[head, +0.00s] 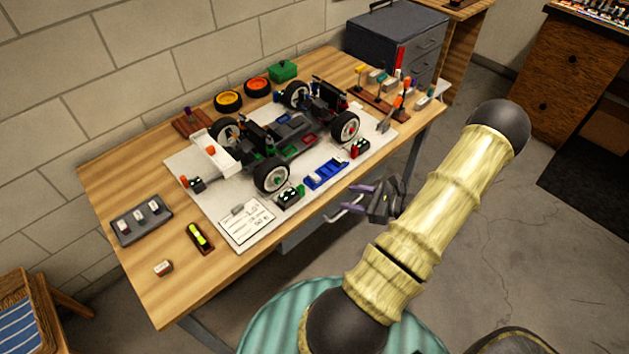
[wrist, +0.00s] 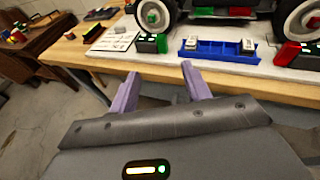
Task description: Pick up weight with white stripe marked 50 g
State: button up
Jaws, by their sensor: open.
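Several small blocks could be weights, but no 50 g marking is legible in either view. A grey tray (head: 142,221) at the table's left holds three small blocks with pale tops. A small reddish-brown block with a white top (head: 163,268) lies alone near the front left edge; it also shows in the wrist view (wrist: 70,36). The blue tray (head: 326,174) on the white board holds small pale-topped blocks, two of them clear in the wrist view (wrist: 248,46). My gripper (head: 341,203) is open and empty, off the table's front edge; its purple fingers show in the wrist view (wrist: 160,72).
A wheeled car chassis (head: 290,138) fills much of the white board. A green block (head: 290,195) and a red block (head: 360,148) flank the blue tray. A written card (head: 247,222) and a yellow-green level (head: 199,237) lie left. Bare wood surrounds the lone block.

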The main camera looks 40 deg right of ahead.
jog(key=d+m, duration=0.1)
jog(key=s+d+f+t+h, duration=0.1)
jog(key=s+d+m+h, duration=0.1)
jog(key=shift+d+f+m+t, duration=0.3)
jog(key=shift+d+t, duration=0.1)
jog(key=p, duration=0.2)
send_near(317, 177)
jog(key=w+a, duration=0.2)
jog(key=w, duration=0.1)
jog(key=shift+d+f, duration=0.1)
jog(key=shift+f, duration=0.05)
jog(key=shift+d+p+x, duration=0.2)
jog(key=shift+p+x, duration=0.15)
jog(key=shift+x, duration=1)
jog(key=shift+d+p+x, duration=0.2)
jog(key=shift+p+x, duration=0.15)
jog(key=shift+x, duration=1)
jog(key=shift+f, duration=0.15)
